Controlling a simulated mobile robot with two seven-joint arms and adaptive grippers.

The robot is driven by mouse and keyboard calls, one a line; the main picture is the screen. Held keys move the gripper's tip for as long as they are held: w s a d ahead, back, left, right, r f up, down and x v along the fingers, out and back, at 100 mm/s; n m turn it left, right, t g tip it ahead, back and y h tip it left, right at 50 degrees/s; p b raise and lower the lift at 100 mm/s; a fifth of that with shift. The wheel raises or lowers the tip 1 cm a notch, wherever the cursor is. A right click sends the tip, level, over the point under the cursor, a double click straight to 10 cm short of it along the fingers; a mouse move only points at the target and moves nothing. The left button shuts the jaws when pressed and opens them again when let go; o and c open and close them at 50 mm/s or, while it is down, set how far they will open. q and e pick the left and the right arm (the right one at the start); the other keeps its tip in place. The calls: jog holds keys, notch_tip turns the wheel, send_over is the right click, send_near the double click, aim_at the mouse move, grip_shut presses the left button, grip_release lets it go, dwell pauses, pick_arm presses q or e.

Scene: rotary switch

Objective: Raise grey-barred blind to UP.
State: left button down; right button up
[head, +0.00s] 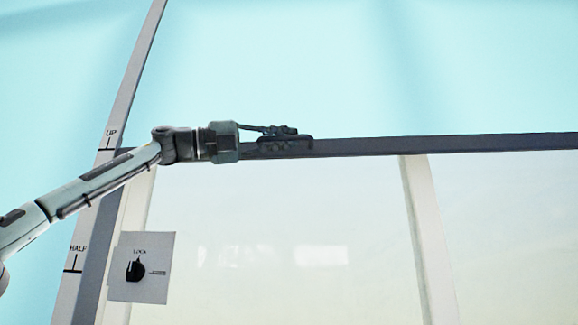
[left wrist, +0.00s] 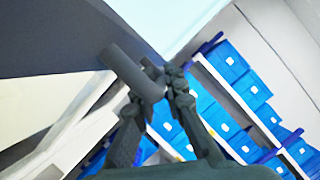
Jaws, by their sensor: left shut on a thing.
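The grey bar of the blind (head: 430,145) runs across the head view, nearly level. Its left end is close to the height of the line under the UP mark (head: 110,133). The HALF mark (head: 78,248) is well below on the same upright strip. My left gripper (head: 290,138) reaches in from the left and is shut on a dark handle on the bar. In the left wrist view, the fingers close on this round grey handle (left wrist: 133,72) beside the dark bar (left wrist: 50,35). My right gripper is in neither view.
A white plate (head: 160,290) with a black rotary knob (head: 135,270) labelled LOCK is below my left arm. Pale panes and a white upright (head: 430,240) are below the bar. The left wrist view shows shelves with several blue boxes (left wrist: 225,62).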

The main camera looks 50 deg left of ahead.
pick_arm(q)
notch_tip(320, 180, up, 3)
jog(key=shift+f, duration=0.2)
jog(key=shift+s+a+r, duration=0.1)
jog(key=shift+s+r, duration=0.05)
jog(key=shift+r, duration=0.05)
jog(key=shift+r, duration=0.1)
jog(key=c, duration=1.6)
grip_release()
jog(key=shift+f, duration=0.2)
jog(key=v, duration=1.2)
